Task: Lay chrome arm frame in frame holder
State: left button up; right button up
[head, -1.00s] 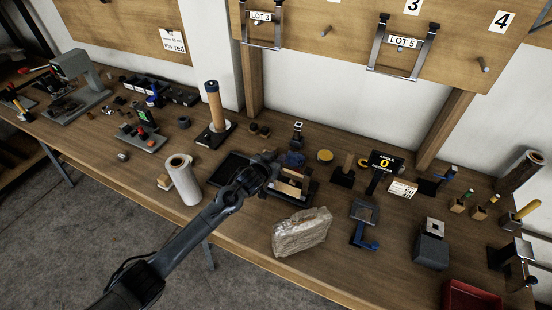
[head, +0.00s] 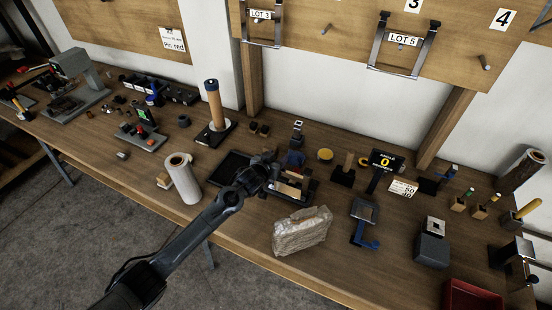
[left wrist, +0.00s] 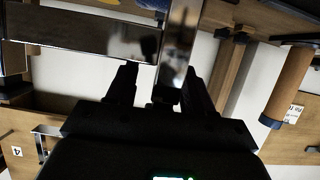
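A chrome bar (left wrist: 179,40), part of a chrome arm frame, stands close in the left wrist view and joins a wide chrome crossbar reaching left. My left gripper (head: 270,174) is over a dark fixture (head: 306,194) that looks like the frame holder; arm and gripper hide part of it. In the left wrist view the fingers (left wrist: 162,85) are apart. The bar lies between them, near the right finger, with a gap to the left one. Whether the frame rests in the holder cannot be told. My right gripper is out of view.
A plastic-wrapped block (head: 302,231) lies in front of the fixture. A white roll (head: 182,178) stands left of my arm. Frames marked LOT 3 (head: 278,25) and LOT 5 (head: 429,50) hang on the board.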

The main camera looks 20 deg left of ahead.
pick_arm(q)
jog(key=shift+o, duration=0.6)
jog(key=shift+v, duration=0.75)
jog(key=p+v, duration=0.2)
jog(key=v, duration=0.7)
jog(key=shift+s, duration=0.2)
jog(key=shift+r, duration=0.1)
